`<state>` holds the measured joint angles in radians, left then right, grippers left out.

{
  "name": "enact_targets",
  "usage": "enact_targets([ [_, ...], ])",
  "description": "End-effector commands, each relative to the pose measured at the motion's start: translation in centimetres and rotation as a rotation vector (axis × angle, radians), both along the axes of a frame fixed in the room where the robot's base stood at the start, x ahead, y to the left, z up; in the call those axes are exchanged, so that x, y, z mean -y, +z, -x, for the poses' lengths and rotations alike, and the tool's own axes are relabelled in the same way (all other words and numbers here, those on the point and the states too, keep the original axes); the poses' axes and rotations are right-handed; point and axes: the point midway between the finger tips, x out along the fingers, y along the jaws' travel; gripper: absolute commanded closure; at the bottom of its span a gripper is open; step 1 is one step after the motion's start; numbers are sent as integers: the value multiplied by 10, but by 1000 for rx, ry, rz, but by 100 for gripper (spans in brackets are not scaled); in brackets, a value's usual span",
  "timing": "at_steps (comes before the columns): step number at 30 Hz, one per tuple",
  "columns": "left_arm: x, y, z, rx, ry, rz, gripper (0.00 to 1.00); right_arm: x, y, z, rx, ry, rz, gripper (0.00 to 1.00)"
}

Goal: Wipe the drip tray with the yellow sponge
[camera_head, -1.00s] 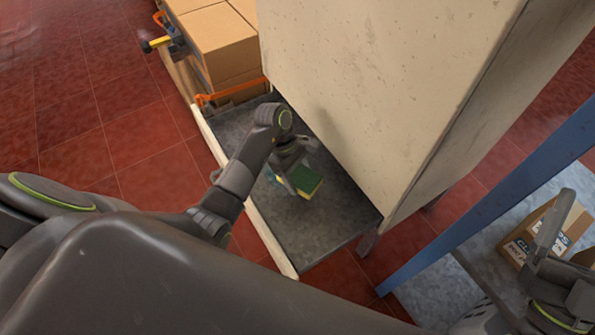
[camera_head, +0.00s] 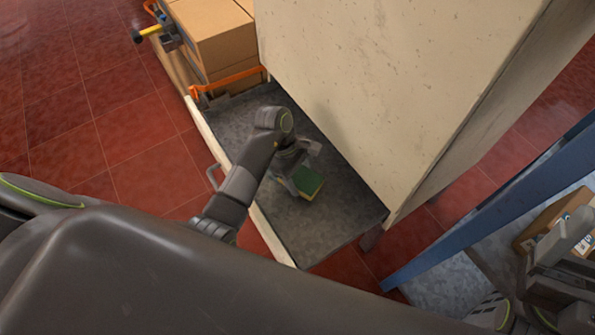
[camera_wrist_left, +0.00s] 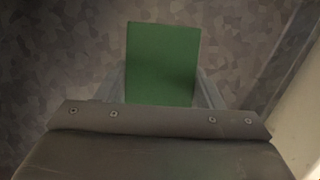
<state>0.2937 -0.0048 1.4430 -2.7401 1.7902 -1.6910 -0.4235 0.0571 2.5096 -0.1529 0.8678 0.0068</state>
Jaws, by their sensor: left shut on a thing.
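The sponge has a green top and a yellow edge (camera_head: 311,187); its green face shows in the left wrist view (camera_wrist_left: 162,62). My left gripper (camera_head: 291,176) is shut on the sponge, with a finger on either side. The sponge is low over the grey drip tray (camera_head: 312,228) and looks to be against it; contact is hard to see. The tray has a pale rim on its left side. My right gripper (camera_head: 560,260) is at the lower right, away from the tray, and its jaw opening is unclear.
A large cream cabinet (camera_head: 370,80) stands along the tray's right side. Cardboard boxes (camera_head: 213,38) and an orange bar (camera_head: 226,80) are at the tray's far end. A blue beam (camera_head: 480,215) and another carton (camera_head: 552,222) are at the right.

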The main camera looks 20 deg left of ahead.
Motion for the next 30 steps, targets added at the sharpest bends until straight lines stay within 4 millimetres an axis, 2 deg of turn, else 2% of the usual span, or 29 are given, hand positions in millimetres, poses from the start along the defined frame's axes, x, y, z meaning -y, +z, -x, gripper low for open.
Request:
enact_targets([
  [30,1,-9,1,-1,-1,0,64,0,-6,1,7,1,1,17],
])
